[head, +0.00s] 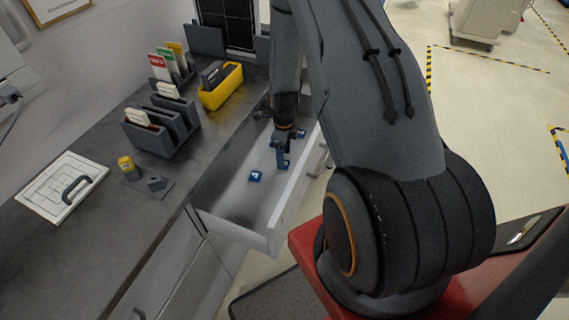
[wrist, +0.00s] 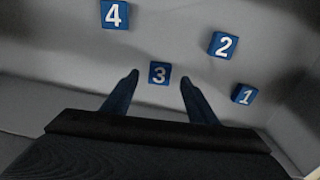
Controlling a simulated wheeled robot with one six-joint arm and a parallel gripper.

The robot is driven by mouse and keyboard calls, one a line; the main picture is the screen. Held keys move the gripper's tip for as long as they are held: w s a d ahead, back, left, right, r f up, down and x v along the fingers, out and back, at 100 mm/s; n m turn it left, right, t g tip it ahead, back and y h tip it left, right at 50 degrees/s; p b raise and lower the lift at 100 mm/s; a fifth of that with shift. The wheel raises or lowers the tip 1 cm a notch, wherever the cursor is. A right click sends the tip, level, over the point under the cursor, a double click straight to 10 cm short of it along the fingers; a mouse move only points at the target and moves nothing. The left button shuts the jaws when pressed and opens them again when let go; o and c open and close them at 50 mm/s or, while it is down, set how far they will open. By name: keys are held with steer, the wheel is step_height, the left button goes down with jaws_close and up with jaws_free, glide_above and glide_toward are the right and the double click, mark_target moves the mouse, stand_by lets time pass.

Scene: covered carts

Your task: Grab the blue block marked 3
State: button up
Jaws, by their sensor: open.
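The blue block marked 3 (wrist: 159,73) lies on the floor of an open drawer (head: 236,222). In the wrist view it sits between and slightly beyond the tips of my gripper (wrist: 158,76), whose two fingers are spread apart on either side of it. The fingers do not appear to touch it. In the head view my gripper (head: 283,160) reaches down into the drawer, and I cannot make out block 3 there. Blue blocks marked 4 (wrist: 114,14), 2 (wrist: 222,45) and 1 (wrist: 244,94) lie around it in the drawer.
The drawer walls enclose the blocks. The dark counter (head: 90,205) beside it holds a yellow bin (head: 221,88), grey card holders (head: 150,135), a yellow-topped item (head: 127,165) and a white panel with a handle (head: 62,187). Open floor lies to the right.

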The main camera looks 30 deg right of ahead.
steer(key=shift+f+p, duration=0.4)
steer(key=shift+f, duration=1.05)
steer(key=shift+c, duration=0.3)
steer(key=c, duration=1.1)
steer(key=shift+r, duration=0.1)
